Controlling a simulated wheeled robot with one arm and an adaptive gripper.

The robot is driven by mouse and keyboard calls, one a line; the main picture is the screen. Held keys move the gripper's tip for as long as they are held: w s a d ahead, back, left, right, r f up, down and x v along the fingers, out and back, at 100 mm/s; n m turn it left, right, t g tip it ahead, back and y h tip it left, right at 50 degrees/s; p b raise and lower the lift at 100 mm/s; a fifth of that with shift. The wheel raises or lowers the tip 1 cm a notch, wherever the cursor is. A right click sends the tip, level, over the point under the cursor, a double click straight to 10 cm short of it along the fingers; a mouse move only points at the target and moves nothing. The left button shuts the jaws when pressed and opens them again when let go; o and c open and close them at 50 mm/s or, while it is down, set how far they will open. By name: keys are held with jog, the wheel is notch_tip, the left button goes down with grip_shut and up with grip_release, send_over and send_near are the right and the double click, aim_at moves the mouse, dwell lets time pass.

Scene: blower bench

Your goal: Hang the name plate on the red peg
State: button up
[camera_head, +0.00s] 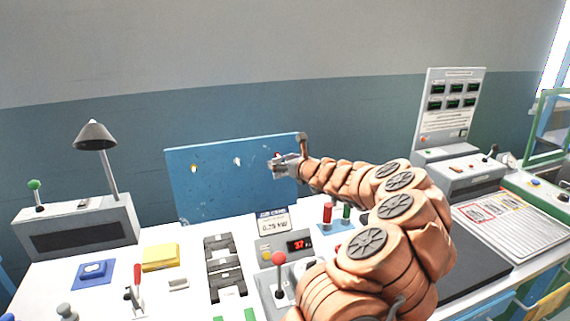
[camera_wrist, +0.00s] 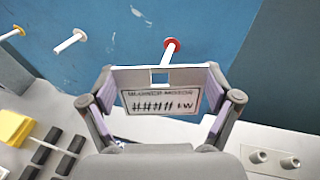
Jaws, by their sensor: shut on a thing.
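The name plate (camera_wrist: 160,98) is white with dark lettering and a square hole near its top edge. It sits between the two fingers of my gripper (camera_wrist: 160,108), which is shut on its side edges. The red peg (camera_wrist: 172,44) stands on the blue board, just beyond the plate's top edge in the wrist view. Its white shaft runs down toward the hole; I cannot tell whether its tip is in it. In the head view my gripper (camera_head: 285,166) is at the board's right part, and the plate is hard to make out there.
The blue board (camera_head: 215,190) also carries a white peg (camera_wrist: 70,42) and a yellowish peg (camera_wrist: 14,32), left of the red one. Below stand a 0.75 kW card (camera_head: 273,222), a red-knobbed lever (camera_head: 279,259) and a yellow block (camera_head: 160,257). A lamp (camera_head: 95,135) is at left.

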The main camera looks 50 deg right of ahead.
aim_at(275, 157)
jog(key=shift+x, duration=0.85)
jog(key=shift+w+d, duration=0.3)
jog(key=shift+d, duration=0.05)
jog(key=shift+w+d+f+p, duration=0.1)
jog(key=shift+w+d+p, duration=0.25)
jog(key=shift+p, duration=0.3)
jog(key=shift+w+a+f, duration=0.1)
jog(key=o, duration=0.9)
jog(key=shift+v, duration=6)
